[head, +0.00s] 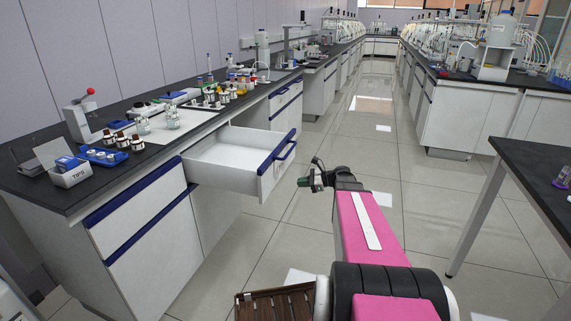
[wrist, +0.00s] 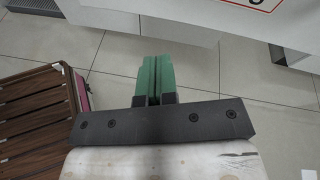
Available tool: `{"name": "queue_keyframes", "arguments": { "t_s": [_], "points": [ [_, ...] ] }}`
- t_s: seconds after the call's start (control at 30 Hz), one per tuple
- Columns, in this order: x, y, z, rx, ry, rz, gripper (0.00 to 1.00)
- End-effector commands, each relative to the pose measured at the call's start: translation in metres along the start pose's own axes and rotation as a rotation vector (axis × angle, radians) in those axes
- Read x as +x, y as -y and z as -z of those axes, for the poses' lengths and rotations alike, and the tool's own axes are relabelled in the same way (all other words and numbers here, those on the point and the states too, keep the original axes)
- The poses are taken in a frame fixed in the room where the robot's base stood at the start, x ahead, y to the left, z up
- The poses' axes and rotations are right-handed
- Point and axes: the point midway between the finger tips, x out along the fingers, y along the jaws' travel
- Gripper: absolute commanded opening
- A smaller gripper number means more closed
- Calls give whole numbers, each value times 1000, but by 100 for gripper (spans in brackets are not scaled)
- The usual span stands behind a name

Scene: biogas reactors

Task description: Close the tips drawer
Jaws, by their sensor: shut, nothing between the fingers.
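The open drawer (head: 226,165) is white with a blue-trimmed front and a blue handle (head: 285,152). It sticks out from the left bench over the aisle and its inside looks empty. My gripper (head: 312,181) is in the aisle just right of the drawer front, apart from it. In the wrist view its green fingers (wrist: 154,78) are shut together with nothing between them. A white box marked TIPS (head: 70,174) stands on the bench top. A white panel with part of a red mark (wrist: 250,12) shows at the top of the wrist view.
The left bench (head: 60,202) carries bottles (head: 122,139), a blue tray and instruments. A dark-topped table (head: 540,160) stands at the right. A brown slatted crate (head: 275,305) is at the bottom. The tiled aisle (head: 350,130) between the benches is clear.

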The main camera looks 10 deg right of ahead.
Motion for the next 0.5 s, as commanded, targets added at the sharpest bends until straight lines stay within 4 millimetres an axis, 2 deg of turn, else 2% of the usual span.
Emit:
{"name": "queue_keyframes", "arguments": {
  "t_s": [0.03,0.1,0.2,0.37,0.5],
  "points": [
    [-13,22,2,70,61,47,0],
    [-29,41,-2,158,143,98,0],
    [-47,58,-6,243,231,142,0],
    [-57,69,-10,296,291,166,0],
    [-46,71,-13,299,294,166,0]
  ]
}}
